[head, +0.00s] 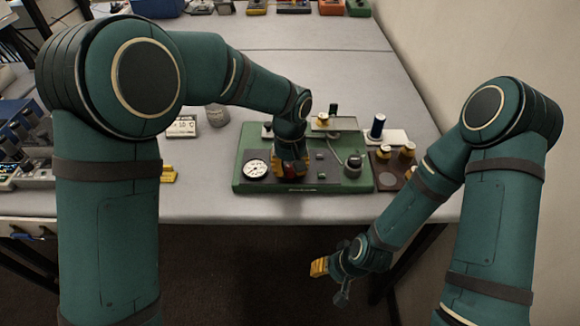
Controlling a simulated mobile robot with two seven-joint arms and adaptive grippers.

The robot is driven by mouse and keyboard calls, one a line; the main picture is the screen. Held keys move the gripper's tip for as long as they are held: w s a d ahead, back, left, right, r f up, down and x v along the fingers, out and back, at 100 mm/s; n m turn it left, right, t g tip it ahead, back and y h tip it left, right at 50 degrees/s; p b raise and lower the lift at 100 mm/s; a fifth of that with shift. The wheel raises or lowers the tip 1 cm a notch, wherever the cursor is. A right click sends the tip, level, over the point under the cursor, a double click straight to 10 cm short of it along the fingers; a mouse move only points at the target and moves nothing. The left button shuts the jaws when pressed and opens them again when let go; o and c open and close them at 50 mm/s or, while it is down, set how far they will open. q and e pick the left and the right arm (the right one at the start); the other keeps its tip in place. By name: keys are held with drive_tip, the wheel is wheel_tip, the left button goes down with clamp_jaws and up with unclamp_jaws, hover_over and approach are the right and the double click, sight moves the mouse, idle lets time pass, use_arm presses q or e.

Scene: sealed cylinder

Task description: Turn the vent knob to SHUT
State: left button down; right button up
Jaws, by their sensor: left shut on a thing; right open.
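A green panel unit (325,186) sits near the front of the grey table. It carries a round white dial gauge (255,169) at left and a dark knob with a pale cap (353,162) at right. My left gripper (291,172) points down over the panel's middle, right of the gauge. Its yellow fingers are shut on a dark red knob-like part (291,167), mostly hidden by the gripper. I cannot read any SHUT marking or which way the part points. My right gripper (320,267) is open and empty, below the table's front edge.
A grey jar (217,115) and a small display (182,127) stand behind left. The table's middle is clear.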

sight(290, 168)
use_arm(q)
drive_tip(key=shift+n, duration=0.6)
drive_tip(key=c, duration=0.7)
unclamp_jaws()
wheel_tip(290, 168, up, 12)
idle(0.4)
